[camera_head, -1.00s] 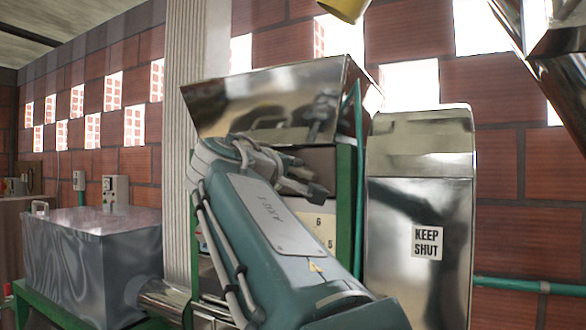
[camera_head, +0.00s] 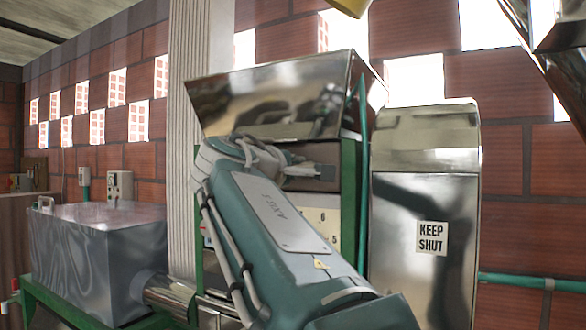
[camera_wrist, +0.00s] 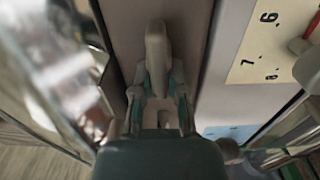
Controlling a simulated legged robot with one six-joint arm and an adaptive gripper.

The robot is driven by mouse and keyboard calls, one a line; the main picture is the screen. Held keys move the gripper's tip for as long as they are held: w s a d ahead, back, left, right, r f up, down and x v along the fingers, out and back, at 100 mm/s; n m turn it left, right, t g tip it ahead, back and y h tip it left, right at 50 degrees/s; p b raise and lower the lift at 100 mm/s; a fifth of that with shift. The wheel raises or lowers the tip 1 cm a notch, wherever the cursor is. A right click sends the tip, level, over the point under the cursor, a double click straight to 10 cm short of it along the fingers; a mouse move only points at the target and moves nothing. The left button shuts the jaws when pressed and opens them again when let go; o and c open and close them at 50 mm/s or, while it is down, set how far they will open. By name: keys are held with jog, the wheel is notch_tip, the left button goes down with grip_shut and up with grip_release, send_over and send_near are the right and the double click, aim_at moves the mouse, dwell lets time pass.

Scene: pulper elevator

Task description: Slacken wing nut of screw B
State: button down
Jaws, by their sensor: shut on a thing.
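No letter B is readable. The pale dial plate (camera_wrist: 262,45), with figures 6 and 7, is right of the fingers; it also shows behind my arm in the head view (camera_head: 324,222).
The steel hopper (camera_head: 270,95) overhangs my gripper. A green frame post (camera_head: 349,205) and a tall steel housing marked KEEP SHUT (camera_head: 432,270) stand to the right. A steel box (camera_head: 90,255) is at left. In the wrist view, a blurred shiny surface (camera_wrist: 60,60) is close on the left.

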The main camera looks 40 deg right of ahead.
jog(key=shift+w+f, duration=0.1)
jog(key=shift+f, duration=0.2)
jog(key=c, duration=0.8)
grip_release()
jog(key=shift+o, duration=0.7)
jog(key=shift+r, duration=0.15)
jog(key=shift+a, duration=0.1)
jog(key=v, duration=1.2)
